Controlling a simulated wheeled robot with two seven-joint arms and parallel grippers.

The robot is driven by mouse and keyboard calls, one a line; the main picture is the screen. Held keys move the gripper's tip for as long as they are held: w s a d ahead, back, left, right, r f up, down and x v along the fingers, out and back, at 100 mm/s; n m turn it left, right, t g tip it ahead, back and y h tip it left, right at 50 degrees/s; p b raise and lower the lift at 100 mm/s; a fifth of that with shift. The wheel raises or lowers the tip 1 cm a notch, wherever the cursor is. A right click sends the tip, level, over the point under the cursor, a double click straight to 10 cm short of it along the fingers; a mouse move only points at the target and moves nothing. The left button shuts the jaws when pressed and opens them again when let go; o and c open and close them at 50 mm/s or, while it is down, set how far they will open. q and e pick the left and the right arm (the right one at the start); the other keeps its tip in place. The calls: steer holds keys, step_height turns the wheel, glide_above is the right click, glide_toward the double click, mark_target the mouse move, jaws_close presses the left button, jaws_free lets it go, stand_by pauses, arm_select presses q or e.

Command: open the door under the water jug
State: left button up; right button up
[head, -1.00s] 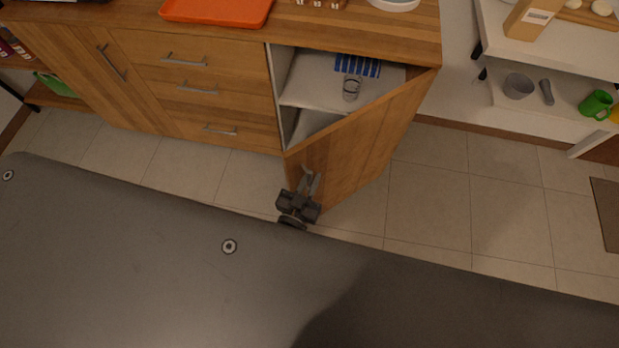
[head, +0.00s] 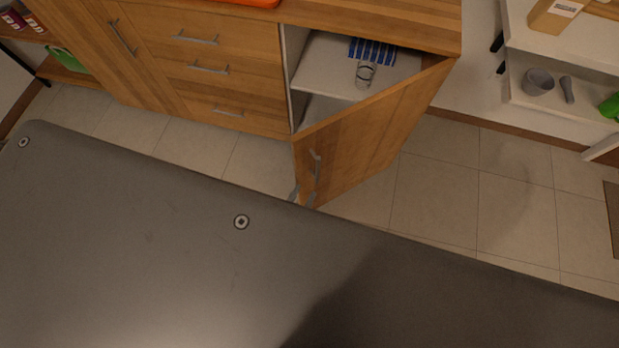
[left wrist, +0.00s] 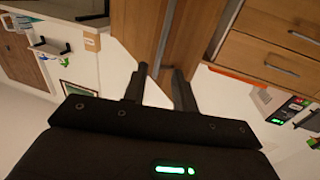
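The wooden cabinet door (head: 365,135) stands swung out from the cabinet, with the compartment behind it exposed. Its metal handle (head: 316,170) is on the door's near, free edge. The water jug is not in view. My right gripper is not in view.
Inside the compartment, a glass (head: 365,74) and a blue striped item (head: 372,50) sit on the white shelf (head: 325,68). Drawers (head: 205,72) are left of the compartment. A white rack (head: 560,95) stands at right. Tiled floor (head: 435,190) right of the door is clear.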

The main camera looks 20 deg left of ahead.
arm_select(q)
steer(key=shift+s, duration=0.55)
